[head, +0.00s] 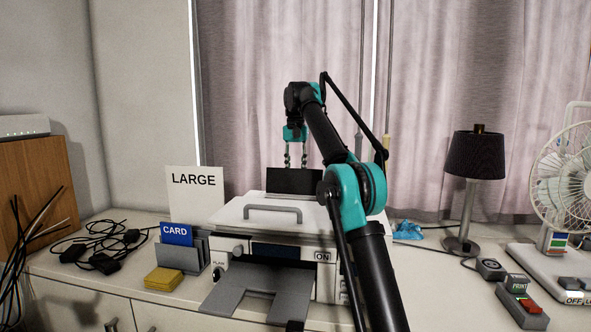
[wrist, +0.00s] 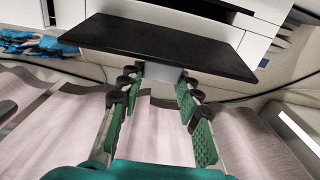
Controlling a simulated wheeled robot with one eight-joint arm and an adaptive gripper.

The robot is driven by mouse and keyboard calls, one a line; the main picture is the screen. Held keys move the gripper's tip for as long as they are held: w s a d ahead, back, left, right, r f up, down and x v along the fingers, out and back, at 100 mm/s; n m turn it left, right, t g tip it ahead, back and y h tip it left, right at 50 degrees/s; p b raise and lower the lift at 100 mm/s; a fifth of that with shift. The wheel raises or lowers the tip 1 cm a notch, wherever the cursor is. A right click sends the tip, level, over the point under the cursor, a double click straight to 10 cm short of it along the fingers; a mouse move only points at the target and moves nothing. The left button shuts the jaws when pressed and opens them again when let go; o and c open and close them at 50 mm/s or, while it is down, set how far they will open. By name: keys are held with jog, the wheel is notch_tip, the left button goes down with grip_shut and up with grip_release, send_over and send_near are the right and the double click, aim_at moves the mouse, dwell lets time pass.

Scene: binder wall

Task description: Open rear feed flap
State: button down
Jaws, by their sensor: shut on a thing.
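The printer (head: 265,215) stands on the cabinet top. Its rear feed flap (head: 293,182) is a dark panel rising from the back of the printer's top, and it fills the upper middle of the wrist view (wrist: 155,45). A grey tab (wrist: 162,77) sticks out from the flap's edge. My gripper (head: 295,162) is behind and above the flap, its fingers pointing down. In the wrist view its green-padded fingertips (wrist: 159,80) are on either side of the tab, shut on it. In the head view the flap hides the tab.
A white LARGE sign (head: 194,195), a CARD holder (head: 183,250) and yellow cards (head: 163,279) are left of the printer, with loose black cables (head: 105,262). A lamp (head: 473,175), a fan (head: 567,175) and a PRINT button box (head: 521,300) are at right. Curtains (head: 255,90) hang close behind.

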jog(key=shift+w+d+f, duration=0.15)
jog(key=shift+w, duration=0.1)
jog(key=c, duration=1.3)
grip_release()
jog(key=shift+w+f, duration=0.1)
jog(key=shift+c, duration=0.2)
jog(key=o, duration=0.3)
